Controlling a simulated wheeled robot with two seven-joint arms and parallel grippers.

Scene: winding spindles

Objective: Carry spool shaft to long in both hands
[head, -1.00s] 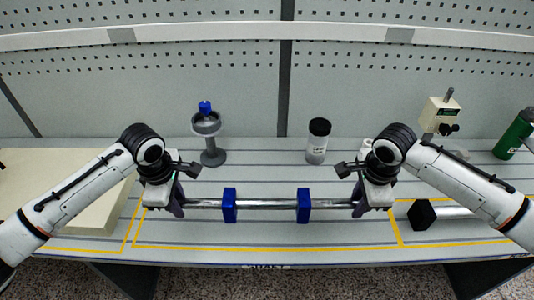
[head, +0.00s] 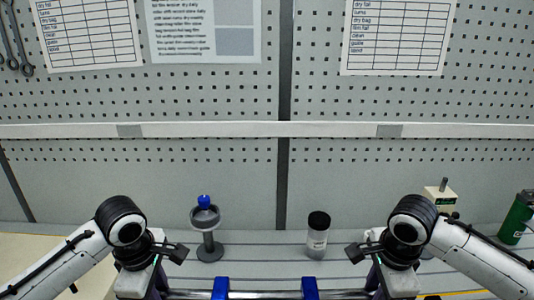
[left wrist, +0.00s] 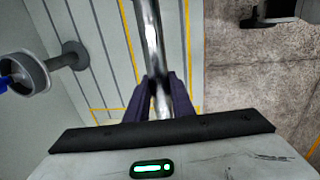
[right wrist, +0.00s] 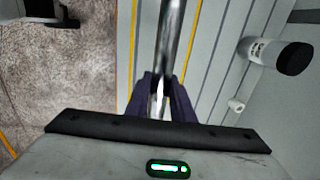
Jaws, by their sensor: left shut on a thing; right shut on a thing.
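The spool shaft is a shiny steel bar (head: 262,295) with two blue blocks (head: 221,288) on it, at the bottom edge of the head view. My left gripper (left wrist: 160,98) is shut on the shaft near its left end; the steel bar runs between its purple fingers in the left wrist view (left wrist: 152,45). My right gripper (right wrist: 160,98) is shut on the shaft near its right end, and the bar (right wrist: 170,40) runs between its fingers in the right wrist view. In the head view both grippers' fingertips are mostly cut off by the lower edge.
Behind the shaft stand a grey stand with a blue top (head: 206,232) and a black-capped jar (head: 317,235). A beige device (head: 440,196) and a green bottle (head: 516,218) are at right. A perforated wall (head: 200,185) closes off the back. A pale board (head: 25,248) lies at left.

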